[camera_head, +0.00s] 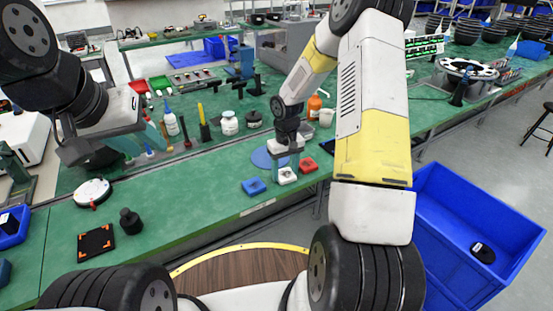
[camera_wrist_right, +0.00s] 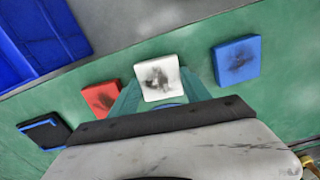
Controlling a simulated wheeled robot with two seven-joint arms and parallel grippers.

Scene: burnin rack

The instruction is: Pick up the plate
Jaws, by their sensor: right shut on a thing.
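A small white square plate (camera_head: 287,176) with a dark smudge is at the front of the green bench, between a blue square piece (camera_head: 253,186) and a red one (camera_head: 308,165). My right gripper (camera_head: 281,168) points down at the white plate. In the right wrist view, its teal fingers lie on both sides of the white plate (camera_wrist_right: 158,78), shut on it. I cannot tell whether the plate is clear of the bench. A flat blue disc (camera_head: 262,157) lies just behind, partly hidden by the gripper. My left gripper (camera_head: 150,138) is over the left bench, its opening unclear.
Bottles (camera_head: 229,123) and upright tools (camera_head: 204,124) stand behind the plates. A black square pad (camera_head: 96,243), a black knob (camera_head: 130,221) and a white round device (camera_head: 92,192) are at left. A blue bin (camera_head: 480,215) stands off the bench at right.

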